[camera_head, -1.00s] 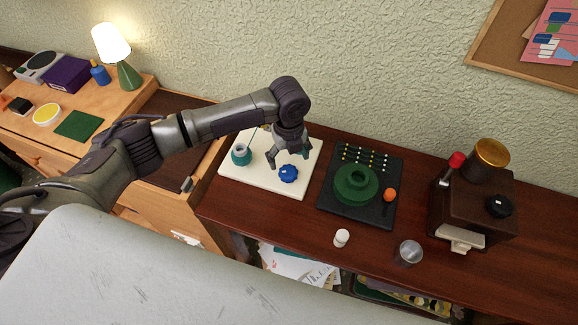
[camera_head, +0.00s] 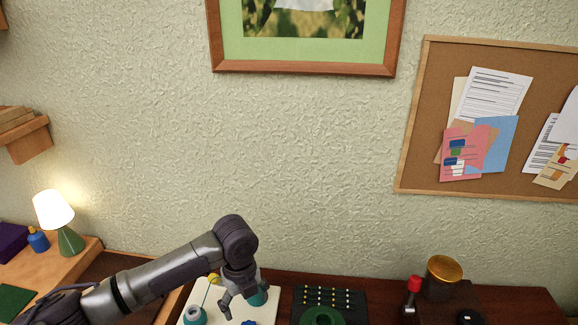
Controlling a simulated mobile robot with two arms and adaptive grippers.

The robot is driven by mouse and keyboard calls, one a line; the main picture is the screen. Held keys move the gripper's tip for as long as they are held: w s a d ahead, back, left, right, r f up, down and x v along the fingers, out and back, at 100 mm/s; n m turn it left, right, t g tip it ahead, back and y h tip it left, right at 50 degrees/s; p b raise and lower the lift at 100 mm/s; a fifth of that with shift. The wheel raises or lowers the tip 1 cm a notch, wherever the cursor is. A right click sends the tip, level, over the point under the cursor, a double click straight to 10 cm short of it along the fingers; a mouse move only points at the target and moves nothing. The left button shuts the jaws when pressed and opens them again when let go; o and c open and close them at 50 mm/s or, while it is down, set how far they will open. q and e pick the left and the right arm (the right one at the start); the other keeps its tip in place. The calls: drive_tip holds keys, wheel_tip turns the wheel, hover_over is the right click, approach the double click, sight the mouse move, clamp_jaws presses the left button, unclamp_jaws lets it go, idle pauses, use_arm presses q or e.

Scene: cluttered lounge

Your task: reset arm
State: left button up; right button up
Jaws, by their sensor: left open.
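My left gripper (camera_head: 241,303) hangs at the end of my left arm, low in the head view, over a white board. It is open, and I see nothing between its fingers. Under and beside it on the white board (camera_head: 268,291) are a teal pot (camera_head: 194,316) to the left and a blue piece (camera_head: 248,322) at the bottom edge, mostly cut off. A teal thing shows just behind the gripper. My right gripper does not show.
A dark board (camera_head: 342,294) with a green ring (camera_head: 321,317) lies to the right. Further right is a machine with a red-topped lever (camera_head: 414,284) and gold lid (camera_head: 444,272). A lit lamp (camera_head: 54,210) stands left. The wall holds a corkboard (camera_head: 416,130) and a framed picture (camera_head: 300,67).

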use_arm(q)
drive_tip(key=s+d+f+n+t+h, duration=0.1)
drive_tip(key=s+d+f+n+h, duration=0.25)
drive_tip(key=s+d+n, duration=0.7)
drive_tip(key=s+a+f+n+t+y, duration=0.1)
drive_tip(key=s+a+n+t+y, duration=0.2)
drive_tip(key=s+a+n, duration=1.2)
wheel_tip(320, 180, down, 25)
drive_tip(key=a+g, duration=0.2)
drive_tip(key=s+a+f+g, duration=0.1)
drive_tip(key=s+a+f, duration=0.1)
drive_tip(key=s+f, duration=1.5)
drive_tip(key=shift+s+a+f, duration=0.2)
drive_tip(key=shift+a+f, duration=0.1)
drive_tip(key=shift+f, duration=0.1)
drive_tip(key=shift+y, duration=0.25)
